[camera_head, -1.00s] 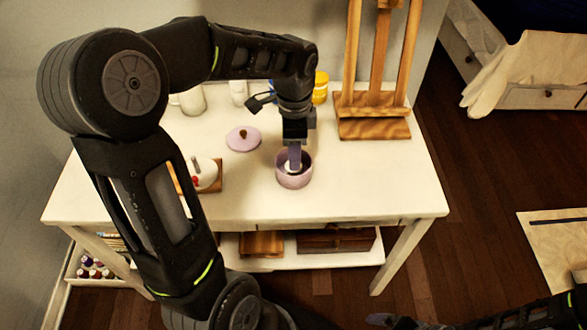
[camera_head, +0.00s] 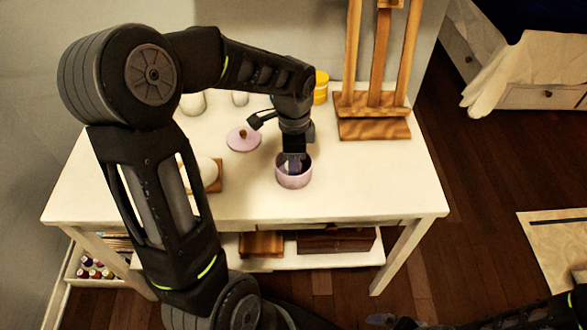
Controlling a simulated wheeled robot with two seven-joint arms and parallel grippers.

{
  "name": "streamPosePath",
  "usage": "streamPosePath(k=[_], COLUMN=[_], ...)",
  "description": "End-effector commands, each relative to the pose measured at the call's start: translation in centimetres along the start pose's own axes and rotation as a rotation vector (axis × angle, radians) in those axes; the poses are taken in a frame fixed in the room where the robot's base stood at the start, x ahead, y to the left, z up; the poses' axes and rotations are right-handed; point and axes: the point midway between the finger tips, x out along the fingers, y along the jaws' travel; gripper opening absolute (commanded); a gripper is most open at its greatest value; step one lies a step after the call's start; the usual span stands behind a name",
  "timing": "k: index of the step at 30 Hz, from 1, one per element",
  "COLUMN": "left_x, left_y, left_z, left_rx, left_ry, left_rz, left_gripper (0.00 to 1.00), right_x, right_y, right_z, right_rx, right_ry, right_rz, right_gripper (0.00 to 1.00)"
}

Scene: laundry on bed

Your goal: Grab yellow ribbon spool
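A small pink-purple pot (camera_head: 294,181) stands without its lid on the white table. My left gripper (camera_head: 293,166) points straight down into the pot's mouth, its fingertips below or at the rim. Its finger gap and anything between the fingers are hidden, so I cannot tell whether it is open or shut. A yellow cylindrical thing (camera_head: 320,88) stands at the back of the table, beside the easel and partly behind my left arm; I cannot tell if it is the spool. My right gripper (camera_head: 381,320) is dark and small at the bottom edge, its fingers unclear.
The pink lid (camera_head: 244,139) lies on the white table (camera_head: 370,190), left of the pot. A wooden easel (camera_head: 373,128) stands at the back right. White jars (camera_head: 193,103) stand at the back left. A box of small coloured spools (camera_head: 92,268) sits low at the left. The table's front right is clear.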

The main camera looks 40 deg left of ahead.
Motion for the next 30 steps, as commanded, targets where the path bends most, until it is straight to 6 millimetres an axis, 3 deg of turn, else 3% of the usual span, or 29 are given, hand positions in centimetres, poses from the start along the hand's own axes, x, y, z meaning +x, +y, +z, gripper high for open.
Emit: streamPosePath(k=[14,23,30], left_x=[0.0,-0.3,-3.3], left_y=[0.0,0.0,-0.1], left_z=[0.0,0.0,-0.1], left_rx=[0.000,0.000,0.000], left_ry=[0.000,0.000,0.002], left_rz=[0.000,-0.001,-0.004], left_gripper=[0.01,0.00,0.00], right_x=[0.0,0.0,-0.3], right_y=[0.0,0.0,-0.1], right_z=[0.0,0.0,0.0], right_rx=[0.000,0.000,0.000], right_ry=[0.000,0.000,0.000], right_rz=[0.000,0.000,0.000], right_gripper=[1.00,1.00,1.00])
